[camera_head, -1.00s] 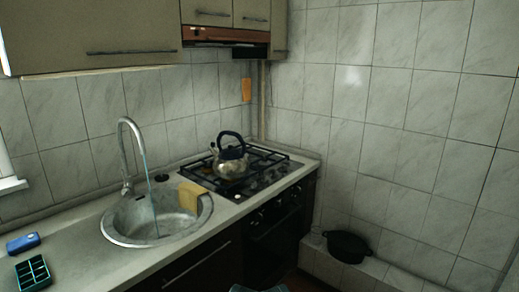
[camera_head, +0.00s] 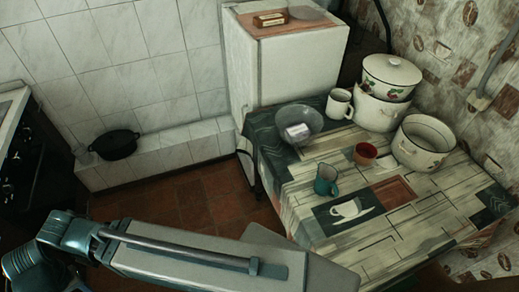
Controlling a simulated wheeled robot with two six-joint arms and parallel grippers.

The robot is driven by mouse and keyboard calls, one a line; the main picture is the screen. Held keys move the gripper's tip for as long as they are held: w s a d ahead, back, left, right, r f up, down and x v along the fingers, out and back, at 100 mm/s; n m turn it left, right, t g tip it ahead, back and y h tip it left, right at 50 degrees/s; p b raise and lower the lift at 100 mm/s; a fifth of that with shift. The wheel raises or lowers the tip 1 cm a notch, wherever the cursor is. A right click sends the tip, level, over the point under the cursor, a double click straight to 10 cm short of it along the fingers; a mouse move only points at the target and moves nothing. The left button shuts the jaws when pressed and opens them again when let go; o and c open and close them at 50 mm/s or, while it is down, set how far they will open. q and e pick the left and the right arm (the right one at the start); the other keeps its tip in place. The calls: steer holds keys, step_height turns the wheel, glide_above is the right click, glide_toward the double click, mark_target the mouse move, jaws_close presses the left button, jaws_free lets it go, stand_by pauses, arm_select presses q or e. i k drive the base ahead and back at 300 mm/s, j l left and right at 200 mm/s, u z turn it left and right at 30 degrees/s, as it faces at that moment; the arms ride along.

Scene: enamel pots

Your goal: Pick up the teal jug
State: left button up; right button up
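The teal jug (camera_head: 326,180) stands upright on the table (camera_head: 405,232), near its left edge, just behind a printed picture of a white cup. Its handle faces right. One of my arms crosses the bottom left of the head view, well short of the jug. Neither gripper's fingers show, and nothing of mine touches the jug.
Behind the jug are a small red-brown cup (camera_head: 365,153), a glass bowl (camera_head: 298,122), a white mug (camera_head: 340,103), a lidded enamel pot (camera_head: 390,76) and an open pot (camera_head: 424,142). A white fridge (camera_head: 285,67) stands behind the table. Tiled floor (camera_head: 190,195) lies left.

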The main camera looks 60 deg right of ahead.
mark_target(327, 176)
steer(key=z, duration=1.3)
steer(key=j+z, duration=0.1)
steer(key=z, duration=0.25)
steer(key=k+j+z, duration=0.1)
steer(key=z, duration=0.25)
steer(key=k+j, duration=0.3)
steer(key=k, duration=0.15)
steer(key=k+j, duration=0.3)
steer(key=k, duration=0.1)
